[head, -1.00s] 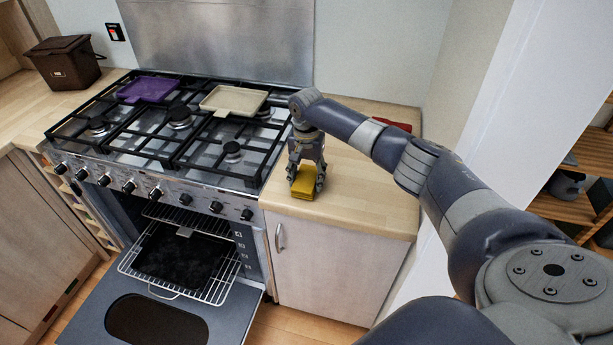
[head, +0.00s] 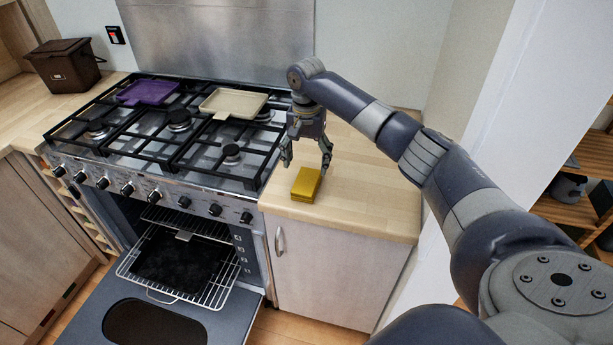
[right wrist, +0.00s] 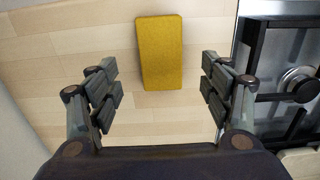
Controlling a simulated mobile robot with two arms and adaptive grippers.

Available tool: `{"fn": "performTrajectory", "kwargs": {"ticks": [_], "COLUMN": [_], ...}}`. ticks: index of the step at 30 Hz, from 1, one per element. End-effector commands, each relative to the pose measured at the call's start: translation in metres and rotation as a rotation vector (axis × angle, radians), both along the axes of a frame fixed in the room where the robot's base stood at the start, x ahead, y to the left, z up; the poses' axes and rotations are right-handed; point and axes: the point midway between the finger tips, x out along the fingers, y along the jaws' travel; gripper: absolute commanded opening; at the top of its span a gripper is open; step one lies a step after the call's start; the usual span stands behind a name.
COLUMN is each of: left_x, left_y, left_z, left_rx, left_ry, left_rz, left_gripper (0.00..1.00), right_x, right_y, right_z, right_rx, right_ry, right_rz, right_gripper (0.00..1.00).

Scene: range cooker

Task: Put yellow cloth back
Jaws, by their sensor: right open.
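The yellow cloth (head: 306,184) lies folded as a small block on the wooden counter right of the cooker, near the counter's front edge. It also shows in the right wrist view (right wrist: 160,52), lying flat and apart from the fingers. My right gripper (head: 306,164) is open and empty, just above and behind the cloth. In the right wrist view the right gripper's fingers (right wrist: 160,85) are spread wider than the cloth, which lies ahead between their lines. My left gripper is not in view.
The gas hob (head: 232,153) is left of the cloth, with a purple pan (head: 148,91) and a beige pan (head: 234,102) on its grates. The oven door (head: 160,320) is open, with a rack and dark tray (head: 182,262) out. The counter (head: 370,205) right of the cloth is clear.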

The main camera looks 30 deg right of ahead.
Motion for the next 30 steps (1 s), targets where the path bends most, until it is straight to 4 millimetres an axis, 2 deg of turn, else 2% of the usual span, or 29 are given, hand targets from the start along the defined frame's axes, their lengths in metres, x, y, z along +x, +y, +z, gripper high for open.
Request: {"fn": "performTrajectory", "kwargs": {"ticks": [4,9,17,20,23,26,27,30], "left_x": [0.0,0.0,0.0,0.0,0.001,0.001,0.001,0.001], "left_y": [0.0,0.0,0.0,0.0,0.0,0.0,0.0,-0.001], "left_z": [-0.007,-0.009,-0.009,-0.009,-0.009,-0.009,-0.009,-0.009], "left_rx": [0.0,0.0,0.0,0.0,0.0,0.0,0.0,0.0], "left_ry": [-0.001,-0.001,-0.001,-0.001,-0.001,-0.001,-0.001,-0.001], "left_rz": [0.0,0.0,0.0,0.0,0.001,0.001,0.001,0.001], "left_gripper": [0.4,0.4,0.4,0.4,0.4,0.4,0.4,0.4], "right_x": [0.001,0.0,0.0,0.003,0.013,0.025,0.027,0.029], "right_y": [0.0,0.0,0.0,0.01,0.042,0.101,0.128,0.184], "right_z": [0.026,0.043,0.048,0.04,0.017,-0.011,-0.019,-0.026], "right_rx": [0.001,0.001,0.0,-0.001,0.0,0.018,0.029,0.056], "right_ry": [-0.003,-0.001,0.0,-0.018,-0.092,-0.241,-0.313,-0.488], "right_rz": [0.0,0.0,0.001,0.034,0.156,0.357,0.44,0.602], "right_gripper": [0.73,0.73,0.73,0.73,0.73,0.73,0.73,0.73]}}
